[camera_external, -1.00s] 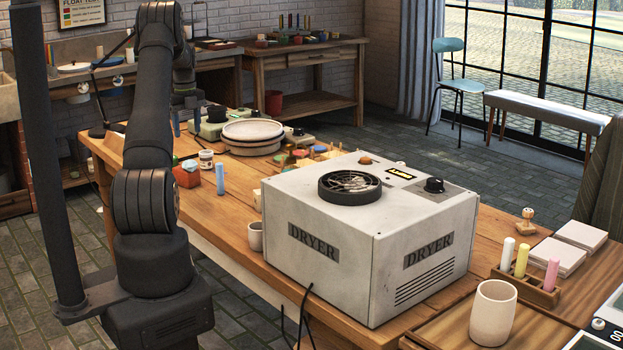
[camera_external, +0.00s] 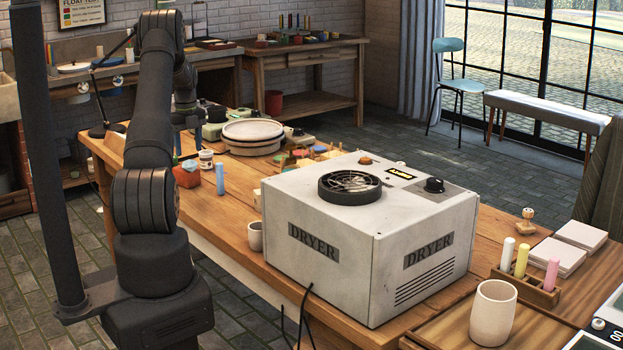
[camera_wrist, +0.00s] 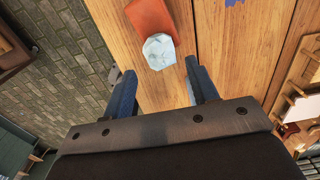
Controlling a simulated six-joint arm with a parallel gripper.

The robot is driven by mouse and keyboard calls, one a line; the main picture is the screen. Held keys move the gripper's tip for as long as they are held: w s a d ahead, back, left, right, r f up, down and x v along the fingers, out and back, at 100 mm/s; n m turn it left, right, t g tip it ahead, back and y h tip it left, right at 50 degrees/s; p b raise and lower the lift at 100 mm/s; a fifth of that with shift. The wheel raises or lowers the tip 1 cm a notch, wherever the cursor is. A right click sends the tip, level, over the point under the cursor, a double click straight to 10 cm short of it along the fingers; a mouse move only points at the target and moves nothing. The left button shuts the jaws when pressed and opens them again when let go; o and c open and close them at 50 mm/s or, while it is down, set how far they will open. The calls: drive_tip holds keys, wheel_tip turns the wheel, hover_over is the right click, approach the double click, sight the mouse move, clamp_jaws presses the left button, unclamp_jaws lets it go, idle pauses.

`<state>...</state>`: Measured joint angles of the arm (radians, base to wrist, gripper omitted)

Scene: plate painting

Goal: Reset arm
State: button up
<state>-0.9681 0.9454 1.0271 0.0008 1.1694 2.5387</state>
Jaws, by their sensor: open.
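My arm stands at the left in the external view, bent over the workbench (camera_external: 235,215). My gripper (camera_external: 186,138) is partly hidden by the arm there, above the far part of the bench. In the wrist view my gripper (camera_wrist: 159,66) shows two blue fingers spread apart with nothing held between them. A pale faceted object (camera_wrist: 159,51) lies near the fingertips in that picture, against an orange-red block (camera_wrist: 150,18). An orange-red block (camera_external: 187,176) also sits on the bench in the external view, below my gripper in the picture.
A large white dryer (camera_external: 320,245) fills the near bench. A blue cylinder (camera_external: 220,180), a small jar (camera_external: 206,159) and stacked round plates (camera_external: 252,132) stand close to my gripper. A mug (camera_external: 493,310) stands at the near right. Bare wood shows between the block and the dryer.

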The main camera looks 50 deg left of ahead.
sight(190, 160)
wheel_tip(190, 160, down, 5)
drive_tip(key=shift+f, duration=0.15)
drive_tip(key=shift+r, duration=1.95)
